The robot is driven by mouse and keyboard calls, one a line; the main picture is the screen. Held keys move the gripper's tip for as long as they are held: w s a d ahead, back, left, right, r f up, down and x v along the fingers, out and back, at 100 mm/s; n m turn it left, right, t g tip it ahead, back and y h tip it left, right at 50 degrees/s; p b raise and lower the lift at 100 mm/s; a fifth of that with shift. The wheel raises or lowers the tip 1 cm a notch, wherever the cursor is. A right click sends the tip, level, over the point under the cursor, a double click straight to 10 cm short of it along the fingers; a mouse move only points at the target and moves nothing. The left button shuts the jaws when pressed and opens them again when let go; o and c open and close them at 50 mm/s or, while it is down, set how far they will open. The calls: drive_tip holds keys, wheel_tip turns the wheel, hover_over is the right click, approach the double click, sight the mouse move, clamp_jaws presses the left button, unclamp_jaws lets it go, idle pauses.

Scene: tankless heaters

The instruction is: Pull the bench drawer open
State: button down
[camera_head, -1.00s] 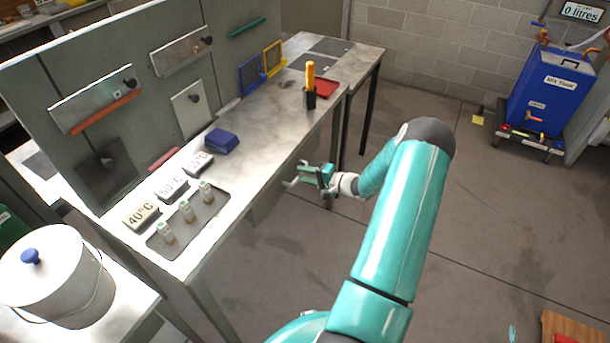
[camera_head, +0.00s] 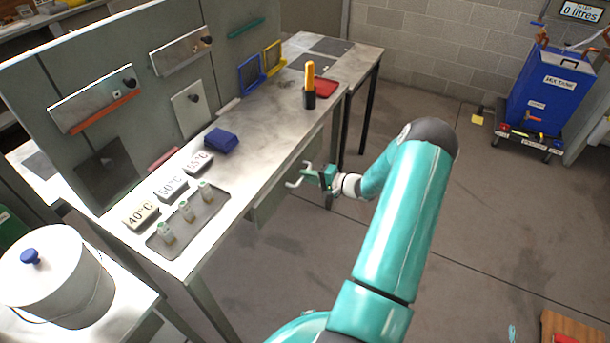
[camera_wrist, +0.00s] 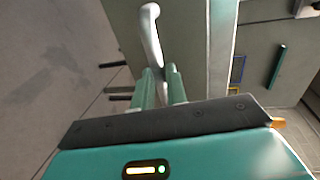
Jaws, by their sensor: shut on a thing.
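The bench drawer (camera_head: 272,200) has a grey-green front under the bench top, facing the open floor. Its pale bar handle (camera_head: 293,184) stands out from the front. My gripper (camera_head: 311,174) is shut on the handle. In the wrist view the curved grey handle (camera_wrist: 152,32) runs down between my two green fingers (camera_wrist: 162,88), and the drawer front (camera_wrist: 190,45) is beside it. The drawer front stands slightly out from the bench edge. The fingers hide part of the handle, and the drawer's inside is not clearly visible.
The workbench (camera_head: 262,150) carries a tray of vials (camera_head: 188,224), temperature blocks (camera_head: 172,188), a blue box (camera_head: 221,140) and a yellow-handled tool in a black holder (camera_head: 309,85). A white pot (camera_head: 60,280) stands front left. A blue tank (camera_head: 550,90) stands back right. Floor beside the drawer is clear.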

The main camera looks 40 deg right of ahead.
drive_tip(key=f+v, duration=0.2)
drive_tip(key=v, duration=0.9)
drive_tip(key=s+f+v, duration=0.1)
drive_tip(key=f+v, duration=0.1)
drive_tip(key=v, duration=0.8)
drive_tip(key=shift+s+d+f, duration=0.2)
drive_tip(key=shift+s, duration=0.15)
drive_tip(key=c, duration=1.4)
unclamp_jaws()
drive_tip(key=v, duration=1.3)
drive_tip(key=shift+s, duration=0.4)
drive_tip(key=shift+d, duration=0.1)
